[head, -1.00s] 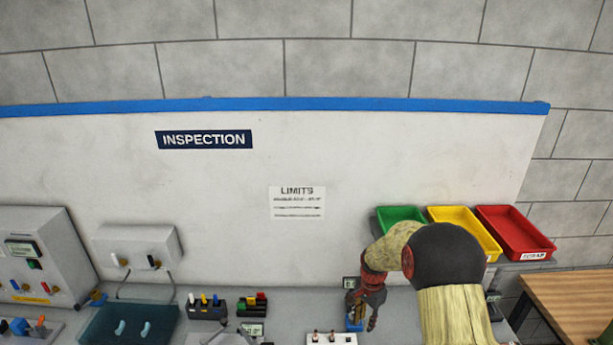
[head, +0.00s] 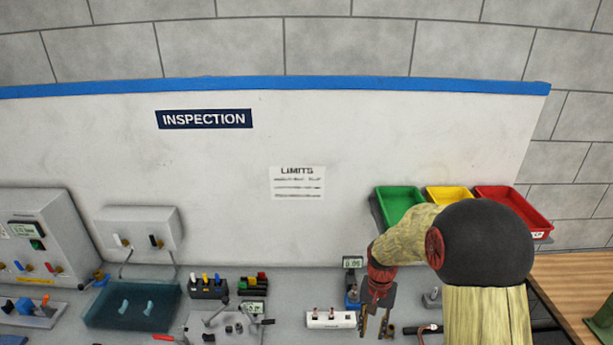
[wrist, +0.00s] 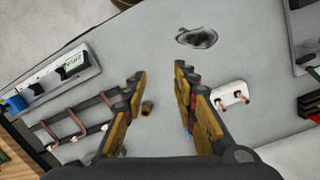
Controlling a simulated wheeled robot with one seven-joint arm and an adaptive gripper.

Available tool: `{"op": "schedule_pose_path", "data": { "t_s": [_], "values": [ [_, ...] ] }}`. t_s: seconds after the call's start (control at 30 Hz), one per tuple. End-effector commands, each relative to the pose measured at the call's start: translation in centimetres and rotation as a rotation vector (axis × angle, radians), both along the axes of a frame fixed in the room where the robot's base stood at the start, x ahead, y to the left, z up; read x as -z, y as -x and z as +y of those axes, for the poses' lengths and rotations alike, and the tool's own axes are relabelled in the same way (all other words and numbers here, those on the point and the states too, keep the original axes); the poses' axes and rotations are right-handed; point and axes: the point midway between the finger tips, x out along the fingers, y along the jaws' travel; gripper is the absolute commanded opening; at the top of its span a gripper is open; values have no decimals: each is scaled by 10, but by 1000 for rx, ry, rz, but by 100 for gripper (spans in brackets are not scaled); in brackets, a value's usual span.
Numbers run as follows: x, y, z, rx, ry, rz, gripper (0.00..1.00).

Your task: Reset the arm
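My arm reaches down over the bench at the right of the head view, with my gripper (head: 376,325) low over the worktop. In the wrist view my gripper (wrist: 158,95) has its two yellow-padded fingers spread apart, with nothing held between them. A small brass-coloured tube piece (wrist: 147,107) shows on the grey bench in the gap between the fingers, nearer the left finger. A white block (wrist: 231,94) with copper pieces standing in it is right of the fingers; it also shows in the head view (head: 331,319), left of my gripper.
A small device with a display (head: 352,263) stands behind my gripper. Green (head: 399,207), yellow (head: 448,194) and red (head: 515,208) bins sit at the back right. A rack with copper rods (wrist: 70,128) is left in the wrist view. Instruments and a teal tray (head: 131,305) fill the left.

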Motion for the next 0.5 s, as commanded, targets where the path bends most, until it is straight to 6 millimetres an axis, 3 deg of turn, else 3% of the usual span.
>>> {"op": "schedule_pose_path", "data": {
  "t_s": [0.3,0.5],
  "values": [
    [-47,71,0,-212,-19,-79,29],
    [-64,119,0,-310,-16,-153,29]
  ]
}}
